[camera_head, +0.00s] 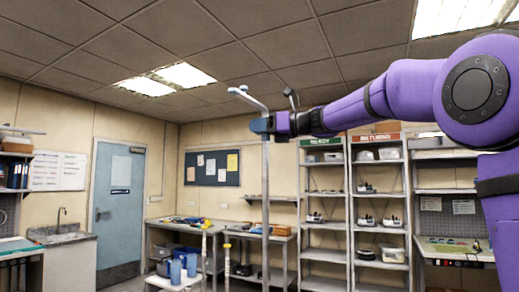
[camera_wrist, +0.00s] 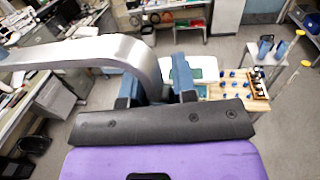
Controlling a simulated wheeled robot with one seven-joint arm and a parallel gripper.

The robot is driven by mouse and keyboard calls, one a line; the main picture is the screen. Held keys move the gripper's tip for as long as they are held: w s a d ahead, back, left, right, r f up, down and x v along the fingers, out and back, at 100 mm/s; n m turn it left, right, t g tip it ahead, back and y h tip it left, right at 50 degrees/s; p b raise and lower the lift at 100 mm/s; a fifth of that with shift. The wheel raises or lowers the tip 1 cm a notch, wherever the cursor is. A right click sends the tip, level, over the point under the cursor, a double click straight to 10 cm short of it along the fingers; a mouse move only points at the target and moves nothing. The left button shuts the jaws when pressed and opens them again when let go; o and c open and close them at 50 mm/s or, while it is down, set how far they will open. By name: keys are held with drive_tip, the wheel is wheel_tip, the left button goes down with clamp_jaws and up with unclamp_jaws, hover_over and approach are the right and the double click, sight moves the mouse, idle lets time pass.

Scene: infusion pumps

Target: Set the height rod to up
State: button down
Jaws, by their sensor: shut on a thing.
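The height rod (camera_head: 265,185) is a slim grey upright pole in the head view. Its top carries pale hooks (camera_head: 243,93) that branch out to the sides. My gripper (camera_head: 261,124) is shut on the rod just below the hooks. In the wrist view, a curved silver hook arm (camera_wrist: 95,50) runs in from the left and bends down between the blue fingers of my gripper (camera_wrist: 156,88). The fingers and the hook arm hide most of the grip. The rod's lower end is hard to make out in the head view.
Shelving racks (camera_head: 324,220) stand behind and right of the rod. Workbenches (camera_head: 180,228) and a blue door (camera_head: 118,205) are to the left. In the wrist view, a wooden board with blue pieces (camera_wrist: 232,92) lies below right. Open floor (camera_wrist: 285,145) shows at the right.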

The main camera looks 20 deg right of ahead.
drive_tip(key=shift+r, duration=0.8)
drive_tip(key=c, duration=0.9)
unclamp_jaws()
drive_tip(key=v, duration=1)
drive_tip(key=shift+s+d, duration=0.2)
drive_tip(key=shift+d, duration=0.15)
